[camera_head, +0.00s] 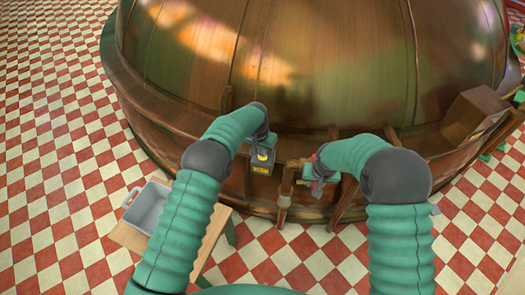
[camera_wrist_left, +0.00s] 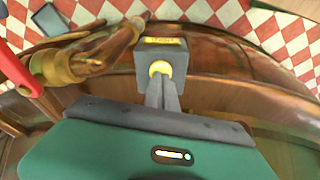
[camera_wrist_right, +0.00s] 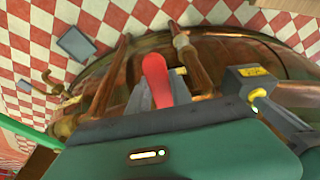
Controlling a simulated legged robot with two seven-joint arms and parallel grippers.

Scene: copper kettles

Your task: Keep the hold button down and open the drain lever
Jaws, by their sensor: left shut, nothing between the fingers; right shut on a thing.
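The hold button is a round yellow button (camera_wrist_left: 160,68) on a grey box with a yellow label (camera_head: 262,163). My left gripper (camera_wrist_left: 161,82) is shut and empty, its fingertips against the button; I cannot tell how far it is pressed. The drain lever has a red handle (camera_wrist_right: 157,76), and my right gripper (camera_wrist_right: 158,96) is shut on it. In the head view the lever (camera_head: 318,186) is partly hidden by my right gripper (camera_head: 312,172). The lever's brass valve (camera_wrist_left: 57,68) and copper spout (camera_wrist_left: 115,45) show in the left wrist view.
The large copper kettle (camera_head: 300,60) fills the back, with wooden supports around its base. A grey tub (camera_head: 147,207) stands on a small wooden table (camera_head: 128,237) at the left. A wooden box (camera_head: 475,110) is at the right. The checkered floor at the left is open.

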